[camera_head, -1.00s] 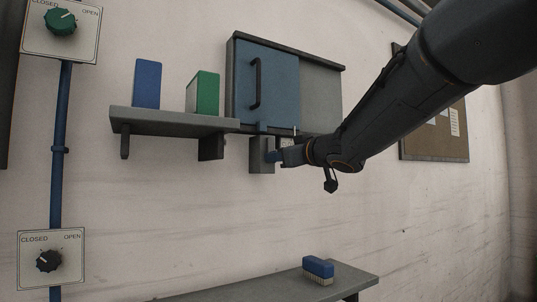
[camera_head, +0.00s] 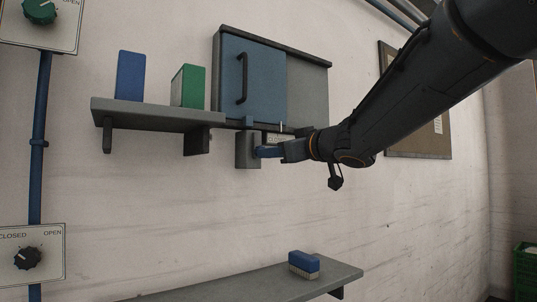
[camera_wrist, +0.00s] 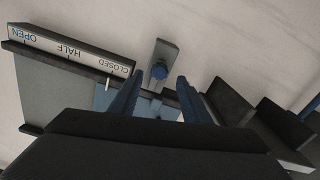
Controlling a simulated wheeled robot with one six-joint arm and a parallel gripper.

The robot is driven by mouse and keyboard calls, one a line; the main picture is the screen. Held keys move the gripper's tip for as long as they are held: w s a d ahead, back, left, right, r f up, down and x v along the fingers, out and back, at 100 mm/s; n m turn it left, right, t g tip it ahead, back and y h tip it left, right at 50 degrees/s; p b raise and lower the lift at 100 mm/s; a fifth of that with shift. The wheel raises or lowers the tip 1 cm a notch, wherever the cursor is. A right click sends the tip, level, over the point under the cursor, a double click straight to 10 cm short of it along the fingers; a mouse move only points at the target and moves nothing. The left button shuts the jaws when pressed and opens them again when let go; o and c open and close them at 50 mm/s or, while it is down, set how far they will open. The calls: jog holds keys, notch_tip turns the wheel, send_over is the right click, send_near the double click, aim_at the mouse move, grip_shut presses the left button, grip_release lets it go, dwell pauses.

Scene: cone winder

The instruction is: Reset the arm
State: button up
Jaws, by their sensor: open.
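My gripper (camera_head: 268,152) is open, at the end of my arm reaching in from the upper right. It is beside a small grey wall block (camera_head: 247,150) under the sliding-door cabinet. In the wrist view the two blue fingers of my gripper (camera_wrist: 158,79) stand apart with nothing held between them.
The cabinet (camera_head: 308,92) has a blue door (camera_head: 262,85) at its left. A shelf (camera_head: 150,113) holds a blue block (camera_head: 130,76) and a green block (camera_head: 188,86). A position label (camera_wrist: 70,48) is near the fingers.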

jog(key=shift+v, duration=1.1)
jog(key=s+d+f+m+g+h, duration=0.15)
jog(key=d+f+m+h, duration=0.3)
jog(key=f, duration=1.05)
jog(key=s+d+f+m+g+h, duration=0.1)
jog(key=d+f+m+g+h, duration=0.4)
jog(key=f, duration=1.1)
jog(key=s+f+n+g, duration=0.1)
jog(key=s+f+g, duration=0.7)
jog(key=s+f, duration=1.4)
jog(key=shift+s+d+y, duration=0.35)
jog(key=shift+s, duration=0.85)
